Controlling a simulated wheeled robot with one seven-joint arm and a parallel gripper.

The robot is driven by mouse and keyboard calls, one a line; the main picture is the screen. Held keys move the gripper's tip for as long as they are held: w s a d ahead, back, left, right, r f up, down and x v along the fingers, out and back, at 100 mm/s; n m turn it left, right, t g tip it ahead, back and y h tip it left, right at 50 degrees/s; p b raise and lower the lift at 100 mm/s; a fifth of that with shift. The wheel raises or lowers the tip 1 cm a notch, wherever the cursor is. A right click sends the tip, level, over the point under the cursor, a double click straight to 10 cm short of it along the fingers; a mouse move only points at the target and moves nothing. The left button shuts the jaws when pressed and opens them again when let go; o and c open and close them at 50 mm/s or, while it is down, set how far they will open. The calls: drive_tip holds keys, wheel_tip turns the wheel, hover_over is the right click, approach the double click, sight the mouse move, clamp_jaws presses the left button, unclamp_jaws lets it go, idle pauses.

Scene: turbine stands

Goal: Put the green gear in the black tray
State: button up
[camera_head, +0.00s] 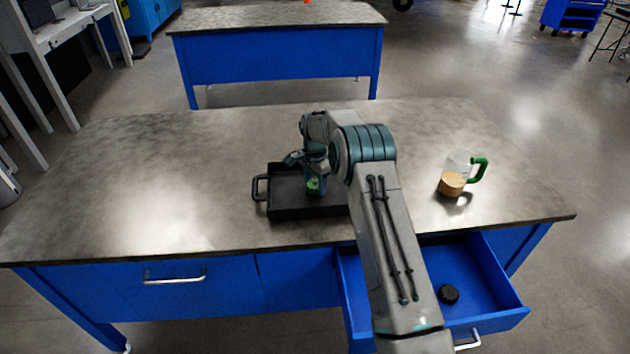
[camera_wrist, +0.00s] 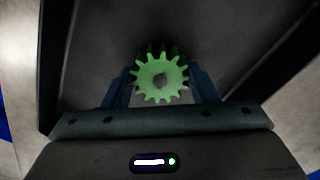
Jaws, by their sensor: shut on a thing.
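The green gear (camera_wrist: 160,78) is between the two fingers of my gripper (camera_wrist: 160,92) in the wrist view, and the gripper is shut on it. In the head view the gear (camera_head: 313,186) shows as a small green patch below my gripper (camera_head: 314,190), over the black tray (camera_head: 285,212). The tray's floor and walls surround the gear in the wrist view (camera_wrist: 225,40). I cannot tell whether the gear touches the tray floor. My arm hides the tray's right part in the head view.
A glass mug (camera_head: 453,183) with a green handle and tan contents stands right of the tray on the grey worktop (camera_head: 180,170). An open blue drawer (camera_head: 480,285) at the front right holds a black round part (camera_head: 448,294). The worktop's left side is clear.

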sight(315, 184)
drive_tip(key=shift+f+b, duration=0.3)
drive_tip(key=shift+f, duration=0.05)
idle(0.3)
drive_tip(key=o, duration=1.6)
drive_tip(key=shift+o, duration=0.2)
drive_tip(key=shift+r, duration=0.1)
drive_tip(key=shift+r+p, duration=1.45)
drive_tip(key=shift+r, duration=2.05)
